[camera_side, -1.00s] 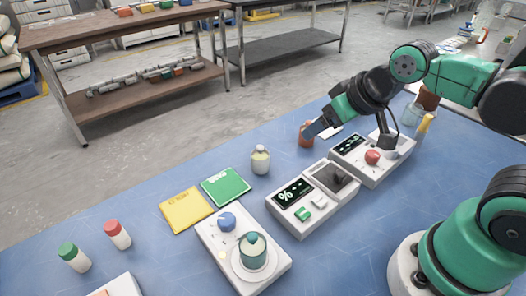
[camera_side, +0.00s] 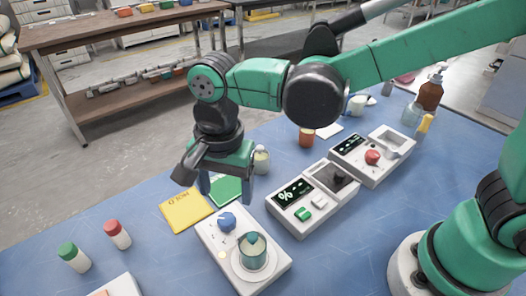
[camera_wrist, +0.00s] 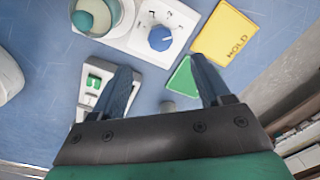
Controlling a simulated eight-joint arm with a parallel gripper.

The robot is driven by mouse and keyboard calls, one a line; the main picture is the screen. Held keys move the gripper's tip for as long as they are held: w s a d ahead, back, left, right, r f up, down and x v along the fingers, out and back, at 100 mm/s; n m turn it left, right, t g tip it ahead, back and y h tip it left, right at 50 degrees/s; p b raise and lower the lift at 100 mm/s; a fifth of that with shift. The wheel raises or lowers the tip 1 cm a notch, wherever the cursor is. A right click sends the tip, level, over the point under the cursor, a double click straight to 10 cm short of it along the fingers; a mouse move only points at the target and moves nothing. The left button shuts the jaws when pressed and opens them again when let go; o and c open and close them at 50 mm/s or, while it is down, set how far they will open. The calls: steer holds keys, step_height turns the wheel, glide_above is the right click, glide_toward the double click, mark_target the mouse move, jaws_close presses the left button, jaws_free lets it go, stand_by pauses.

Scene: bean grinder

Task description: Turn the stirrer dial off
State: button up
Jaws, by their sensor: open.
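The stirrer is a white base (camera_side: 214,246) at the front centre of the blue table. Its blue dial (camera_side: 227,221) is on the far end, and a teal cup (camera_side: 252,252) stands on its round plate. The dial (camera_wrist: 161,38) also shows in the wrist view, with small marks around it. My gripper (camera_side: 226,192) points down above the dial and is apart from it. In the wrist view its fingers (camera_wrist: 162,70) are spread and empty, with the dial beyond the tips and between them. Part of the green card is hidden behind my gripper.
A yellow card (camera_side: 185,210) and a green card (camera_side: 226,188) lie behind the stirrer. A jar (camera_side: 261,160) stands beyond them. Red-capped (camera_side: 118,235) and green-capped (camera_side: 74,258) bottles stand left.

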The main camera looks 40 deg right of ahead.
mark_target(226, 220)
steer(key=shift+s+a+f+m, duration=0.15)
steer(key=shift+a+f+m, duration=0.15)
steer(key=shift+a+f, duration=0.25)
steer(key=shift+f, duration=2.55)
steer(key=shift+d, duration=0.1)
jaws_close()
